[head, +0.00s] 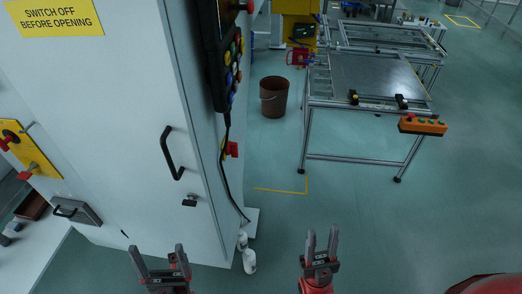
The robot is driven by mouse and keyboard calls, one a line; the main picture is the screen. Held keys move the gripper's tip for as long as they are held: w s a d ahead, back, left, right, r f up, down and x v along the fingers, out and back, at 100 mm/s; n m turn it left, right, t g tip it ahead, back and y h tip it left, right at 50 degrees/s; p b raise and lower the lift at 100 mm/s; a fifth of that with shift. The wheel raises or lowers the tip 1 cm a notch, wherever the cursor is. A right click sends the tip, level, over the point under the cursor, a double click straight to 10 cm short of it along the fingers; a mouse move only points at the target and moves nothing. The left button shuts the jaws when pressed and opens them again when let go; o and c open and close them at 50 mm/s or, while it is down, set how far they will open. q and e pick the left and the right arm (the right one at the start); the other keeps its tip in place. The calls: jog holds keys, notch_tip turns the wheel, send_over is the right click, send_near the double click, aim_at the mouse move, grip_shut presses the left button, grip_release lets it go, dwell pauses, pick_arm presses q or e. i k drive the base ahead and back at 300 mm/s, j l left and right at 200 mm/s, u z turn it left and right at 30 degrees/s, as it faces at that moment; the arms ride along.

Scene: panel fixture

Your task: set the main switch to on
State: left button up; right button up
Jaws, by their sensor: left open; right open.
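A tall pale cabinet (120,110) fills the left of the head view. Which part is the main switch I cannot tell for sure. A red switch-like part (232,149) sits on the cabinet's narrow right side, partly hidden by a cable. A yellow plate (38,152) at the far left carries red and black parts; their setting is too small to read. My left gripper (159,252) is open and empty, low in front of the cabinet. My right gripper (322,238) is open and empty, right of the cabinet. Both are apart from these parts.
The cabinet door has a black handle (172,153) and a small black latch (190,200). A black button pendant (222,60) hangs at its edge. A brown bin (273,97) and a metal-framed table (365,80) stand behind.

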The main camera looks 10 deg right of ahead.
aim_at(232, 149)
jog(key=i+l+u, duration=0.25)
jog(key=l, duration=0.2)
jog(key=l+u, duration=0.2)
jog(key=l, duration=0.3)
jog(key=l+u, duration=0.25)
jog(key=l, duration=0.2)
